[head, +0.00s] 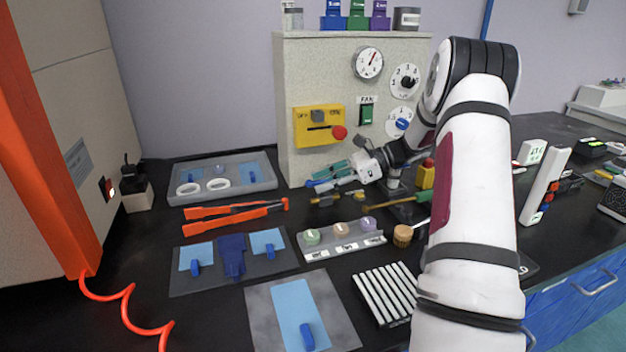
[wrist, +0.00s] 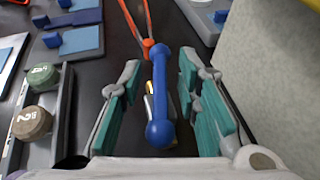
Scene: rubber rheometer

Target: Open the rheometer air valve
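The air valve shows in the head view as a small brass body (head: 324,200) low in front of the grey panel, with a blue lever (head: 319,183) above it. In the wrist view the blue lever (wrist: 160,95) is a bar with rounded ends, running lengthwise between my fingers. My gripper (head: 331,177) reaches in from the right, just over the valve. Its two teal-padded fingers (wrist: 158,72) are open, one on each side of the lever, with a gap visible on both sides. The lever hides most of the valve body in the wrist view.
The grey panel (head: 300,80) with dials and a yellow control box (head: 310,127) stands close behind my gripper. Orange-handled tongs (head: 235,212) lie to the left. A rack of round pots (head: 340,240) stands in front. A grey tray (head: 260,180) sits at the back left.

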